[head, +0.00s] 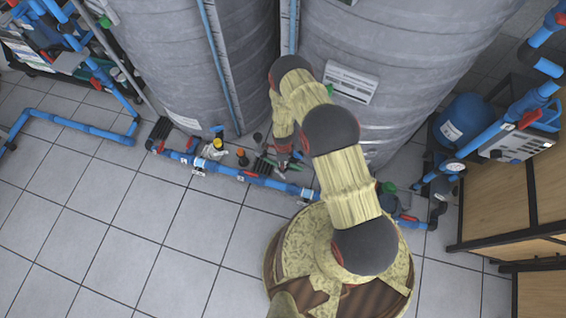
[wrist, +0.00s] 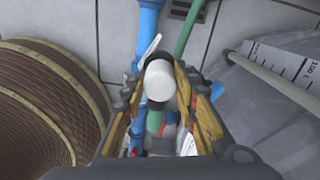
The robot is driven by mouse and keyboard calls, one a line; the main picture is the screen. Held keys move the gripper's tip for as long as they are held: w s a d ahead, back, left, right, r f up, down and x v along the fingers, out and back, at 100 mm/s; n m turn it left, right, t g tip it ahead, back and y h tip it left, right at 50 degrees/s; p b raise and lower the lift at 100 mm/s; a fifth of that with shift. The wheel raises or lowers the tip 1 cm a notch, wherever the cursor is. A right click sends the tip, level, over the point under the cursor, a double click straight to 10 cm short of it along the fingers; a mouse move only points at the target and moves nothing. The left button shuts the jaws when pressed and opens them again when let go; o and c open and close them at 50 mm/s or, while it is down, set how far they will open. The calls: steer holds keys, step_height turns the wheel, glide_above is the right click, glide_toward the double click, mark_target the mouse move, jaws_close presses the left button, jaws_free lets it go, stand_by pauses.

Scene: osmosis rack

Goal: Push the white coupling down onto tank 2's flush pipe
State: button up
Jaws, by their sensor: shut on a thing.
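In the wrist view the white coupling (wrist: 160,82) sits between the fingers of my gripper (wrist: 160,92), which is shut on it. Its round white end faces the camera, and a dark ring shows behind it. A green pipe (wrist: 154,122) shows below the coupling between the fingers. I cannot tell whether the coupling touches a pipe. The coupling and the flush pipe cannot be made out there. The tank numbers are unreadable.
Two large grey tanks, left (head: 185,60) and right (head: 400,60), stand behind my gripper. A blue pipe run (head: 235,173) with red-handled valves lies along their front. A wooden cabinet (head: 500,210) is at the right. Tiled floor (head: 120,240) is free at the left.

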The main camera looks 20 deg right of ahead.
steer(key=shift+f+b, duration=0.4)
steer(key=o, duration=1.1)
steer(key=shift+o, duration=0.2)
steer(key=shift+r, duration=0.15)
step_height(320, 180, up, 12)
stand_by(0.5)
